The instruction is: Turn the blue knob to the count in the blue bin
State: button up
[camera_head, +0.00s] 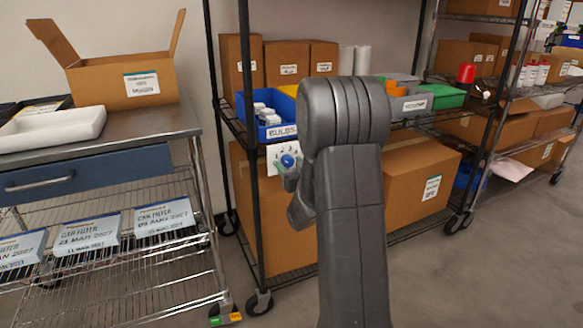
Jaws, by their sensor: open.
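The blue bin (247,122) stands on the middle shelf with a BULBS label on its front. White rounded items (265,111) lie in it; they overlap and are too small to count surely. Below the bin, the blue knob (288,160) sits on a white card (274,152) with small marks around it, too small to read. My gripper (284,172) is at the knob's lower left, open, with its fingertips close to the knob. I cannot tell whether they touch it. My own arm hides part of the gripper and the shelf behind.
The shelf's black post (252,190) stands just left of the card. Grey and green bins (442,95) are to the right on the same shelf. Large cardboard boxes (425,180) fill the level below. A steel table (150,122) with a drawer stands at left.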

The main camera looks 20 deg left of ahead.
jog(key=c, duration=1)
jog(key=shift+m, duration=0.5)
jog(key=m, duration=0.2)
jog(key=shift+m, duration=0.4)
jog(key=m, duration=0.4)
jog(key=shift+s+m, duration=0.1)
jog(key=shift+m, duration=0.2)
jog(key=m, duration=0.3)
jog(key=shift+m, duration=0.3)
jog(key=shift+m+p, duration=0.3)
jog(key=shift+m, duration=1.6)
